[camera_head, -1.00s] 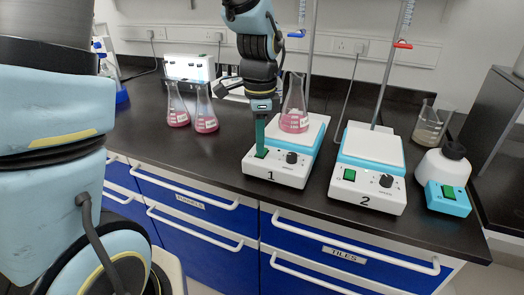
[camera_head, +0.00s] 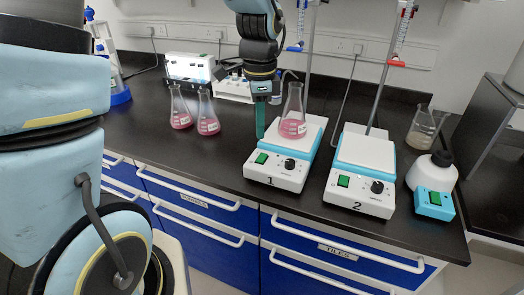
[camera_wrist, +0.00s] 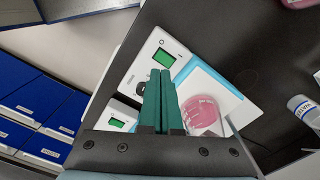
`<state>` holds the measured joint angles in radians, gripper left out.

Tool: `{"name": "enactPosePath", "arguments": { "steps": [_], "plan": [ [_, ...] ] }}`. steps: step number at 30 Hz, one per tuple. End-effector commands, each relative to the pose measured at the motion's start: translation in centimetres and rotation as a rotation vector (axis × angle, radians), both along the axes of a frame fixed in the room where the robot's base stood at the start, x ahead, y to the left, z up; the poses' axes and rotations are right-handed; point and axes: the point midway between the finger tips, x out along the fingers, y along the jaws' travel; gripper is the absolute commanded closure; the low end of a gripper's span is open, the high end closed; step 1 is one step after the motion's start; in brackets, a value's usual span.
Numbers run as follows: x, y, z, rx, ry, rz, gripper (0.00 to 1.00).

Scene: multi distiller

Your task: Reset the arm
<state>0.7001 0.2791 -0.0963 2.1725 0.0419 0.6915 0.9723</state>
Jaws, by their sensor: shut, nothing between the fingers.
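My gripper (camera_head: 260,136) hangs pointing down in the head view, its green fingers shut with nothing between them. A flask of pink liquid (camera_head: 292,122) stands on stirrer 1's plate, just right of the fingers.
Stirrer 2 (camera_head: 360,198) stands to the right, with a white bottle device (camera_head: 434,180) and a beaker (camera_head: 424,128) beyond it. Two pink flasks (camera_head: 180,110) (camera_head: 207,117) stand at the left. Retort stands with burettes rise behind the stirrers. Free dark bench (camera_head: 225,148) lies left of stirrer 1.

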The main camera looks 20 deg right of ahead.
Motion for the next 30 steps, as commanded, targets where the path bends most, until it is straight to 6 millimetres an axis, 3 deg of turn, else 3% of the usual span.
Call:
{"name": "enactPosePath", "arguments": {
  "steps": [11, 14, 17, 21, 27, 30],
  "plan": [
    [0.0, 0.0, 0.0, 0.000, 0.000, 0.001, 1.00],
    [0.4, 1.0, 0.0, -0.003, -0.003, 0.055, 1.00],
    [1.6, 4.2, 0.1, -0.012, -0.014, 0.247, 1.00],
    [3.2, 11.7, 0.1, -0.042, -0.041, 0.713, 1.00],
    [2.5, 21.1, -0.1, -0.094, -0.073, 1.352, 1.00],
    [1.8, 23.8, -0.3, -0.116, -0.082, 1.557, 1.00]
  ]
}}
